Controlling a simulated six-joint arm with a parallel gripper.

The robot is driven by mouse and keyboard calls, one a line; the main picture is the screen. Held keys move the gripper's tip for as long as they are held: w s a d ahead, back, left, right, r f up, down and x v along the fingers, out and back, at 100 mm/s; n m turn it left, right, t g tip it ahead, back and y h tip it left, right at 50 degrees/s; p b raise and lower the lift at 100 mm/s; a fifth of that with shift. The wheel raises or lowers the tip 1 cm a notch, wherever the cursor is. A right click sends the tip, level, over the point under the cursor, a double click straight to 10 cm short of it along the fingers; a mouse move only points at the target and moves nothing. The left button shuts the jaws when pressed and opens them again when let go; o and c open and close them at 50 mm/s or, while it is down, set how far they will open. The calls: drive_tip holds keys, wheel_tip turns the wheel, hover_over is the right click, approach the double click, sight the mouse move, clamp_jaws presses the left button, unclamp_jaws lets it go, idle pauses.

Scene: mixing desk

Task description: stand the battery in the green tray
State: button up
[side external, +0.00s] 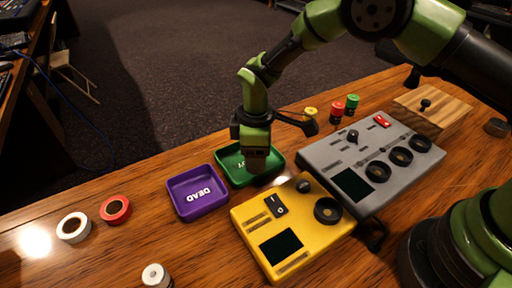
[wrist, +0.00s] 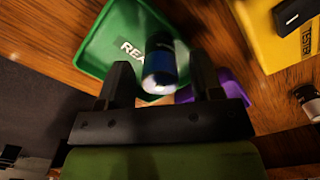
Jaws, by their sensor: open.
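The green tray (side external: 226,167) sits on the wooden desk with white lettering on its floor. It also shows in the wrist view (wrist: 100,45). A dark blue battery with a pale end (wrist: 160,64) shows in the wrist view between my fingers, over the tray. It looks upright, with its pale end facing the camera. I cannot tell whether its base touches the tray floor. My gripper (side external: 257,166) is low over the tray, fingers pointing down, and hides the battery in the side view. In the wrist view my gripper (wrist: 165,82) is open, with a finger on each side of the battery.
A purple tray (side external: 197,193) marked DEAD stands beside the green one. A yellow meter (side external: 285,230) and a grey mixer (side external: 335,150) stand close on the right. Tape rolls (side external: 115,210) lie at the left.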

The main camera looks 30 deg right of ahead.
wheel_tip(320, 180, up, 12)
drive_tip(key=shift+r, duration=0.25)
drive_tip(key=s+d+r+m+t+y, duration=0.1)
drive_tip(key=s+d+r+m+t, duration=0.1)
drive_tip(key=s+d+r+m, duration=0.45)
drive_tip(key=s+d+r+m+t+y, duration=0.1)
drive_tip(key=s+d+r+m+t, duration=0.25)
drive_tip(key=s+r, duration=0.5)
drive_tip(key=s+d+m+t, duration=0.1)
drive_tip(key=s+d+m, duration=0.1)
drive_tip(key=s+m, duration=0.3)
drive_tip(key=shift+s+d+r+t, duration=0.2)
drive_tip(key=shift+s+t, duration=0.15)
drive_tip(key=shift+s, duration=1)
